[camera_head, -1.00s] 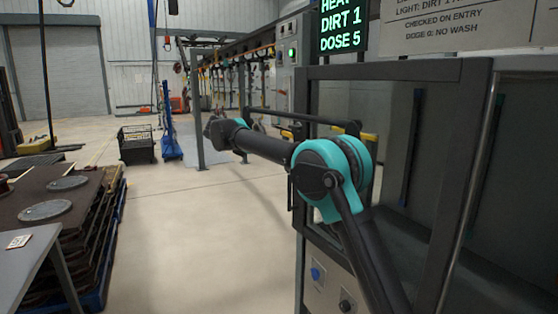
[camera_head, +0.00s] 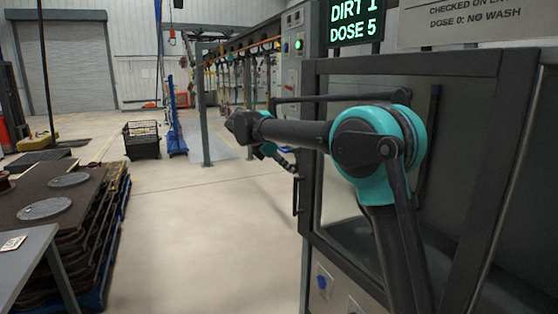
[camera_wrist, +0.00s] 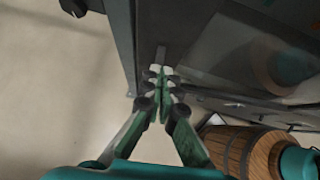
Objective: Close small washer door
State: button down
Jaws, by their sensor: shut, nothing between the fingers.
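The washer door (camera_head: 405,67) is a dark frame with a glass pane at the right of the head view. A dark upright handle (camera_head: 296,195) stands at its left edge. I cannot tell for sure how far the door stands open. In the wrist view, my gripper (camera_wrist: 161,72) is shut and empty, with its green fingers together. Its tips are over or against a dark panel edge; contact is not clear. The glass to the right in the wrist view (camera_wrist: 235,55) reflects a teal part. In the head view, my arm reaches left across the door and the fingertips are not clear.
A wooden barrel (camera_wrist: 255,150) is at the lower right of the wrist view. A lit display (camera_head: 356,22) is above the door. A stack of dark plates (camera_head: 75,205) and a grey table (camera_head: 25,260) are at left. The floor between them and the washer is clear.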

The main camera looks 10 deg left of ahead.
jog(key=w+d, duration=0.3)
jog(key=shift+d+f, duration=0.35)
jog(key=shift+d, duration=0.05)
